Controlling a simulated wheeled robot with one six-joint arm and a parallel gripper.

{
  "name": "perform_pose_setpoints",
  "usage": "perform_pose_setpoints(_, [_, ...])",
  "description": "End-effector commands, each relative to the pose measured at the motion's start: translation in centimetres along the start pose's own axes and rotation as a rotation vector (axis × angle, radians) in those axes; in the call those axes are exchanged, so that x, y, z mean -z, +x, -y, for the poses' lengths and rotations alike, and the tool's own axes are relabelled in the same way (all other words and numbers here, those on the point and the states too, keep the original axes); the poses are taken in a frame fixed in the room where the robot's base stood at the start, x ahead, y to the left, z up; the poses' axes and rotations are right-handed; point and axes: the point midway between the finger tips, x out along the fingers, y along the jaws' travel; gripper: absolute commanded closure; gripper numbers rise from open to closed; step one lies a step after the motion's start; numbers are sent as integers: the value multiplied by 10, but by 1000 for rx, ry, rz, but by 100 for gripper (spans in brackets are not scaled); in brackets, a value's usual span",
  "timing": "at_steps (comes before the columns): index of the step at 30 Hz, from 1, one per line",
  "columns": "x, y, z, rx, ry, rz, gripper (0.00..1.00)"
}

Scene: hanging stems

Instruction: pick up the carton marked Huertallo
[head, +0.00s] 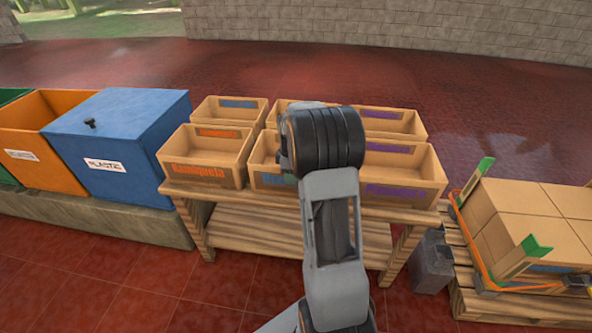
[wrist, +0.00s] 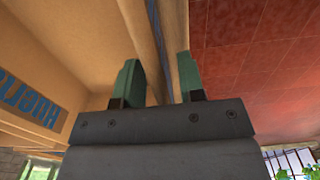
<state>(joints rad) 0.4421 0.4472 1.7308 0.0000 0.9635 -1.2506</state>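The Huertallo carton (head: 262,163) is an open tan box with blue lettering in the middle of the table's front row. My arm hides much of it in the head view. In the wrist view the carton (wrist: 75,45) fills the left side, with part of its blue lettering showing upside down. My gripper (wrist: 160,82) has its two green fingers apart. A rim or wall strip runs between them, with the carton interior beside the left finger and red floor beyond the right one. I see no clear grip on it. The head view hides my fingertips behind the arm.
Cartons with orange (head: 205,158) and purple (head: 400,175) lettering flank it on the wooden table (head: 255,228), with more cartons behind. A blue bin (head: 120,140) stands left. A pallet with boxes (head: 525,215) and a grey block (head: 432,262) stand right.

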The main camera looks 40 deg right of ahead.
Motion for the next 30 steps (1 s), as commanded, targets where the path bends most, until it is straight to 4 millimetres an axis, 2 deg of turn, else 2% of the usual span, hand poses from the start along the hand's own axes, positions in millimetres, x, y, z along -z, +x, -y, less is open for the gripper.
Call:
perform_pose_setpoints(5, [0, -1, 0, 0, 0, 0, 66])
perform_pose_setpoints(16, [0, -1, 0, 0, 1, 0, 100])
perform_pose_setpoints(30, [0, -1, 0, 0, 1, 0, 100])
